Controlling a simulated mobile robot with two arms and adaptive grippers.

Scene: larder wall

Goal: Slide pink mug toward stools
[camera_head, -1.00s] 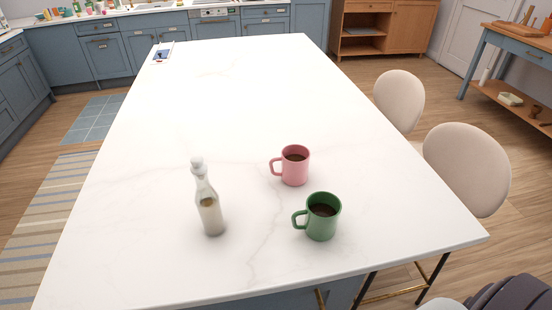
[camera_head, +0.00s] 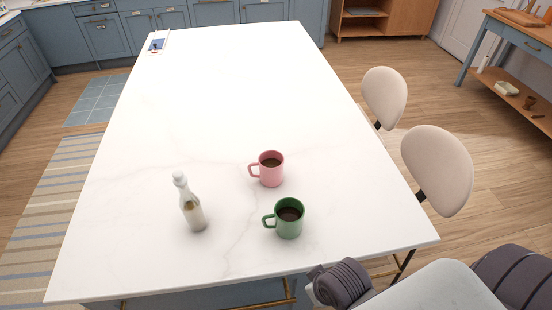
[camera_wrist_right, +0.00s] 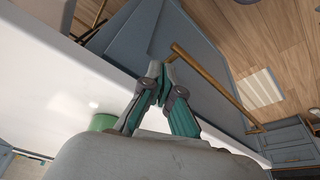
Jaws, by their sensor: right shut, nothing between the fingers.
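The pink mug (camera_head: 270,169) stands upright on the white island top, its handle to the left, with dark liquid inside. The stools, two with beige rounded backs (camera_head: 386,97) (camera_head: 438,169), stand along the right side of the island. My right arm comes in at the lower right of the head view, where its fingers cannot be made out. In the right wrist view my right gripper (camera_wrist_right: 163,84) is shut and empty, close to the counter's edge. The pink mug is not seen there. My left gripper is out of view.
A green mug (camera_head: 289,217) stands just in front of the pink mug, and a glass bottle (camera_head: 189,203) to the left. The island top (camera_head: 230,95) is clear behind them and between the pink mug and the right edge.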

